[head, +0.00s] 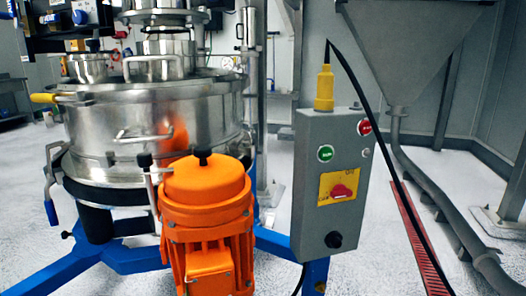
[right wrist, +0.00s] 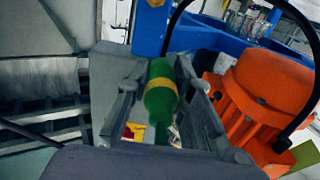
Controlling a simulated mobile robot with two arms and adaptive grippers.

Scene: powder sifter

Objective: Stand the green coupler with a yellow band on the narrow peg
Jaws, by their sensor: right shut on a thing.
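The green coupler with a yellow band (right wrist: 160,92) is between the fingers of my right gripper (right wrist: 157,84) in the right wrist view. The gripper is shut on it. The coupler's long side runs up and down the picture, and a thinner green part shows at its lower end. My right gripper does not show in the head view. My left gripper is in neither view. I cannot make out the narrow peg in either view.
An orange motor (head: 206,215) stands before the steel sifter (head: 150,130). A grey control box (head: 330,185) with a yellow plug (head: 324,90) is at its right. A black cable (head: 385,150) hangs beside the box. The motor also shows in the wrist view (right wrist: 272,85).

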